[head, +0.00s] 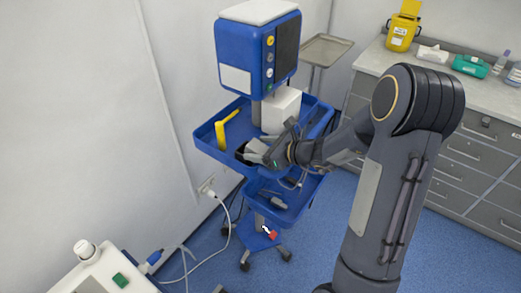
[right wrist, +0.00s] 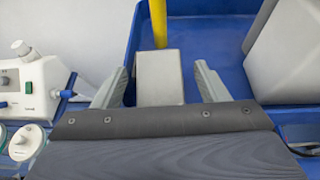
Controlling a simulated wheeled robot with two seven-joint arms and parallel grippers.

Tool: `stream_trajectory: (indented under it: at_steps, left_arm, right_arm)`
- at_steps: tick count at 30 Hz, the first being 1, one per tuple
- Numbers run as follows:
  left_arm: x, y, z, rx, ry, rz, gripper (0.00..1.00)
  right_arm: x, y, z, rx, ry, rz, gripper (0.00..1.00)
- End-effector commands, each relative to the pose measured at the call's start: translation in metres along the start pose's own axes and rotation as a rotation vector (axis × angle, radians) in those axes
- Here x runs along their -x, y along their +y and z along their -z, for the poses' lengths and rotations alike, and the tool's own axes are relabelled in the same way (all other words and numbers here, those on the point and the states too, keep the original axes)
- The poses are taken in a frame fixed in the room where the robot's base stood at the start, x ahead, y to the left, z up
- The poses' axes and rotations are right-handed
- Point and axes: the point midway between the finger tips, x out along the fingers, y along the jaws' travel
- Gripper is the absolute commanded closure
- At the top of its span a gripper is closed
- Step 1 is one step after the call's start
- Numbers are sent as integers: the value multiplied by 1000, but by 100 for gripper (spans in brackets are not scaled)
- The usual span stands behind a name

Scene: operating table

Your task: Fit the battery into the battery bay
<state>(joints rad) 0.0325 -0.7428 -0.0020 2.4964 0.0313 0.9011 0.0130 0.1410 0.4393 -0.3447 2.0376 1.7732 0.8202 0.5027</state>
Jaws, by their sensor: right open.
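A plain grey block (right wrist: 160,78), which may be the battery, is in the blue upper tray of the cart. My right gripper (right wrist: 161,70) is open, with one finger on each side of the block and a gap visible on both sides. In the head view the right gripper (head: 254,152) reaches over the front of the upper tray (head: 211,148), and the block is hard to make out there. I cannot pick out a battery bay in either view. My left gripper is not in view.
A yellow L-shaped object (head: 221,134) stands in the tray, beyond the block. A white box (head: 281,108) stands to the right, below the blue monitor unit (head: 236,52). A lower blue tray (head: 300,192) holds small items.

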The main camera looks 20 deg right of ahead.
Motion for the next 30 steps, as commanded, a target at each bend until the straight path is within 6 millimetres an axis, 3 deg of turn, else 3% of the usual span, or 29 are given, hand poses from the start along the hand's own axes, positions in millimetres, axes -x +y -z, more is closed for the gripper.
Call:
stream_trajectory:
  at_steps: [6, 18, 20, 30]
  left_arm:
    - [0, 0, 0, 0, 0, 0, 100]
    - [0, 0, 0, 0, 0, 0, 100]
    - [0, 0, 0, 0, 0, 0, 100]
    - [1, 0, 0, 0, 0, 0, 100]
  right_arm:
    - [-1, 0, 0, 1, 0, 0, 34]
    - [0, 0, 0, 1, -1, 0, 86]
    - [0, 0, -1, 2, -2, 0, 91]
    - [3, 0, -9, 5, -4, 0, 92]
